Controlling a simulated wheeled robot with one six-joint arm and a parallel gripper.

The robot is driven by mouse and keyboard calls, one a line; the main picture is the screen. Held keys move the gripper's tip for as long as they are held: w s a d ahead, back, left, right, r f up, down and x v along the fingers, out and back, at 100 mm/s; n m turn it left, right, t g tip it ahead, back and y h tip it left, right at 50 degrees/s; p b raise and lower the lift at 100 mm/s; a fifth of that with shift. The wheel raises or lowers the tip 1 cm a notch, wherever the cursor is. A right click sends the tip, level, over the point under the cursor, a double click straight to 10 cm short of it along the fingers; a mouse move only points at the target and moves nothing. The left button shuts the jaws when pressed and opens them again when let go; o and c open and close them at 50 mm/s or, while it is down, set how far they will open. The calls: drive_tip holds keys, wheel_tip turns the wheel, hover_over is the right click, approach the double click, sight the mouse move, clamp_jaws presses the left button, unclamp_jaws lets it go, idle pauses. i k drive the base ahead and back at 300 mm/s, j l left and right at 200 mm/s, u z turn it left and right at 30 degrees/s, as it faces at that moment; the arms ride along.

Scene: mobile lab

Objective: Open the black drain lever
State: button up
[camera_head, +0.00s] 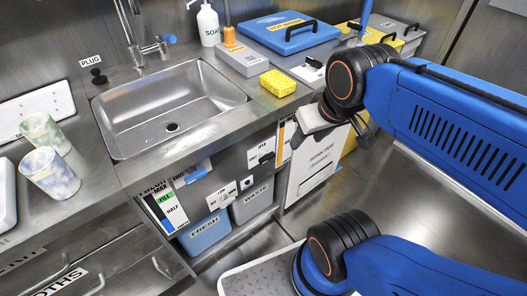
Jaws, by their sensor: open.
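A small black lever (266,158) sits on the grey tank front under the counter, right of the sink. It is likely the drain lever; its label is too small to read. A blue lever (196,172) is on the tank front further left. My gripper (345,121) is above and to the right of the black lever, apart from it. It is partly hidden by my own wrist, and its fingers look empty.
The steel sink (170,127) has a yellow sponge (278,83) at its right. Bins marked FRESH (206,236) and WASTE (254,203) stand below the tanks. Two cups (50,174) stand on the left counter.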

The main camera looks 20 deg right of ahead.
sight(265, 157)
drive_tip(key=k+j, duration=0.2)
drive_tip(key=j, duration=0.15)
drive_tip(key=k+j+u, duration=0.15)
drive_tip(key=j, duration=0.15)
drive_tip(key=k+j, duration=0.2)
drive_tip(key=j, duration=0.15)
drive_tip(key=k+j+u, duration=0.15)
drive_tip(key=j, duration=0.2)
drive_tip(key=k+j, duration=0.15)
drive_tip(key=j, duration=0.2)
drive_tip(key=u, duration=0.05)
